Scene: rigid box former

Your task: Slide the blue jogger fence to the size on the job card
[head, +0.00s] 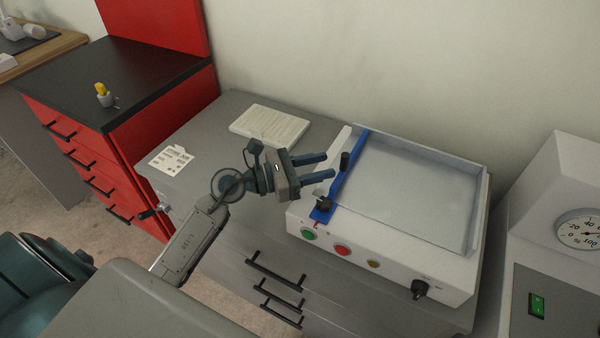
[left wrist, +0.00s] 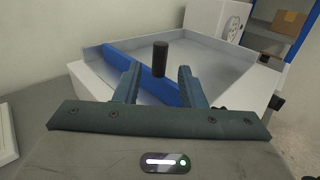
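The blue jogger fence (head: 348,173) is a long blue bar along the left side of the white jogger tray (head: 420,190). It carries a black upright post and, at its front end, a black knob (head: 323,203). My left gripper (head: 324,166) is open and empty, just left of the fence, fingers pointing at it. In the left wrist view the fence (left wrist: 140,72) crosses beyond the fingers, and the black post (left wrist: 160,58) stands between them in the picture, apart from both. A white card (head: 171,160) with small print lies on the grey counter; its text is unreadable. My right gripper is out of view.
A white pad (head: 270,125) lies on the counter behind my left arm. The jogger's front has green, red and yellow buttons and a black dial (head: 419,289). A white machine with a gauge (head: 580,232) stands at right. A red cabinet (head: 120,120) stands at left.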

